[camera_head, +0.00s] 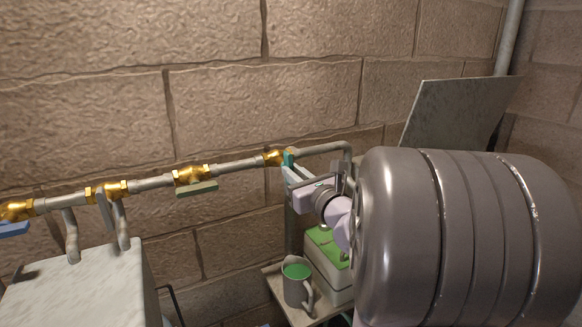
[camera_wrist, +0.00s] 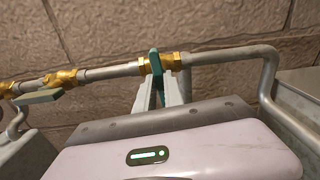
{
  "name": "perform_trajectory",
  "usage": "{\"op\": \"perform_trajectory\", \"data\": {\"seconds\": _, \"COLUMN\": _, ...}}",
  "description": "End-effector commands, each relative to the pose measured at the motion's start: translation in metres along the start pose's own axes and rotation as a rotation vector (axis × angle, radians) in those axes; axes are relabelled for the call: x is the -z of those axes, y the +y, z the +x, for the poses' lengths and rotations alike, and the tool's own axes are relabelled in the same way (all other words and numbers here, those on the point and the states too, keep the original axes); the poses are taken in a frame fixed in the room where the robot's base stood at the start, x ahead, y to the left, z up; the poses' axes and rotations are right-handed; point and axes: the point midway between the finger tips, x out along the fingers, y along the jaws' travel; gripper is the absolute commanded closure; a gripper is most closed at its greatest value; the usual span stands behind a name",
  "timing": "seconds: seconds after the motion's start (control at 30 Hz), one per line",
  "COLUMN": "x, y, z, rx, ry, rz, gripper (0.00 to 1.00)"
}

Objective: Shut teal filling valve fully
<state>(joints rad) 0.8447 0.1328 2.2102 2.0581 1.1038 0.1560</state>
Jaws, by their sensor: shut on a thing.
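The teal valve handle (camera_head: 289,155) is on the brass valve body (camera_head: 272,158) at the right end of the wall pipe. In the wrist view the handle (camera_wrist: 155,62) lies across the pipe. Its far end is hidden between my fingers. My gripper (camera_head: 286,174) is shut on the handle. In the wrist view its two pale fingers (camera_wrist: 158,92) come up from below on either side of the handle. The brass valve body also shows in the wrist view (camera_wrist: 173,61).
A grey-green lever (camera_head: 197,188) lies along the pipe to the left, and a blue lever (camera_head: 14,229) is at the far left. A mug (camera_head: 297,288) and a green-topped box (camera_head: 335,285) stand below.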

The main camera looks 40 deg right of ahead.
Motion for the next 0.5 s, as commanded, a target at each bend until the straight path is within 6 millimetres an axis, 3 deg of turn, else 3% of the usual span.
{"op": "perform_trajectory", "data": {"seconds": 0.5, "x": 0.0008, "y": 0.0002, "z": -0.0001, "rx": 0.000, "ry": 0.001, "rz": 0.121, "gripper": 1.00}}
